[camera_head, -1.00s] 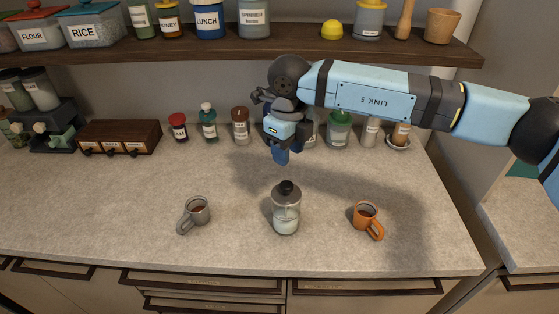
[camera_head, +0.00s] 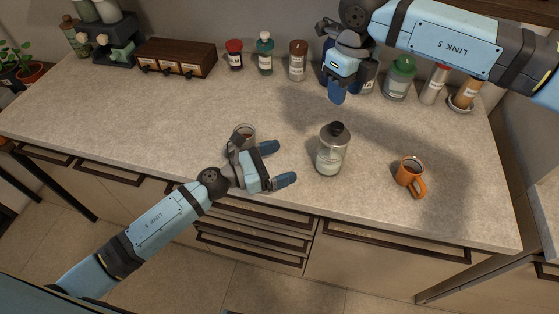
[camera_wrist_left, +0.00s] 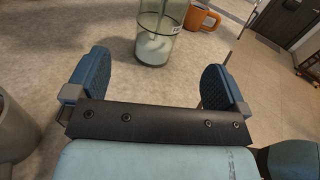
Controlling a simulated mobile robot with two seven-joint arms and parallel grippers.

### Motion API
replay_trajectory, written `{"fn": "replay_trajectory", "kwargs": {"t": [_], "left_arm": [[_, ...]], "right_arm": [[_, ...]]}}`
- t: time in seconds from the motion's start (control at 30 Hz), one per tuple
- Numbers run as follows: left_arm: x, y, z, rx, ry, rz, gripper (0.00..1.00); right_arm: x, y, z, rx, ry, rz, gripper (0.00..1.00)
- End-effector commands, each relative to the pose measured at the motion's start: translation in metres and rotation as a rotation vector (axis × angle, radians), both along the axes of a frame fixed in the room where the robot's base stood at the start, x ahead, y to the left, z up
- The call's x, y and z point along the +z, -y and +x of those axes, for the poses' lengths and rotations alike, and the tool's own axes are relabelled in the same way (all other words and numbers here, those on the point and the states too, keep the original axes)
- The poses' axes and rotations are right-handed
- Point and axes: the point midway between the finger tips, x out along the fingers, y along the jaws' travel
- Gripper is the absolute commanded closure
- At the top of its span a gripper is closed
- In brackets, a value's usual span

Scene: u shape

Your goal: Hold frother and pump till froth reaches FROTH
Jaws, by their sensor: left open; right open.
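The frother (camera_head: 331,152) is a clear glass jar with a dark lid and knob, with pale liquid at the bottom. It stands upright on the counter, and its lower part shows in the left wrist view (camera_wrist_left: 157,40). My left gripper (camera_head: 277,164) is open and empty, left of the frother, with its fingers pointing toward it but apart from it. My right gripper (camera_head: 337,92) is above the counter behind the frother, its blue fingertip pointing down; it holds nothing that I can see. The FROTH mark is too small to read.
A grey mug (camera_head: 245,132) stands just behind my left gripper, partly hidden by it. An orange mug (camera_head: 410,174) stands right of the frother. Several bottles and jars, a wooden drawer box (camera_head: 176,58) and a grinder line the back. The front-left counter is clear.

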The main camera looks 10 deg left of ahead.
Motion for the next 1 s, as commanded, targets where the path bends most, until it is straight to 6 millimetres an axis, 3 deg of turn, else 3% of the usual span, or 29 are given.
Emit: {"fn": "replay_trajectory", "kwargs": {"t": [0.27, 0.73, 1.0], "left_arm": [[-0.001, 0.023, 0.016, -0.018, 0.041, 0.043, 0.00], [-0.001, 0.096, 0.067, -0.016, 0.037, 0.038, 0.00], [-0.002, 0.114, 0.079, -0.015, 0.036, 0.040, 0.00]], "right_arm": [[0.000, 0.000, 0.000, 0.000, 0.000, 0.000, 0.57], [0.000, 0.000, 0.000, 0.000, 0.000, 0.000, 0.57], [0.000, 0.000, 0.000, 0.000, 0.000, 0.000, 0.57]]}}
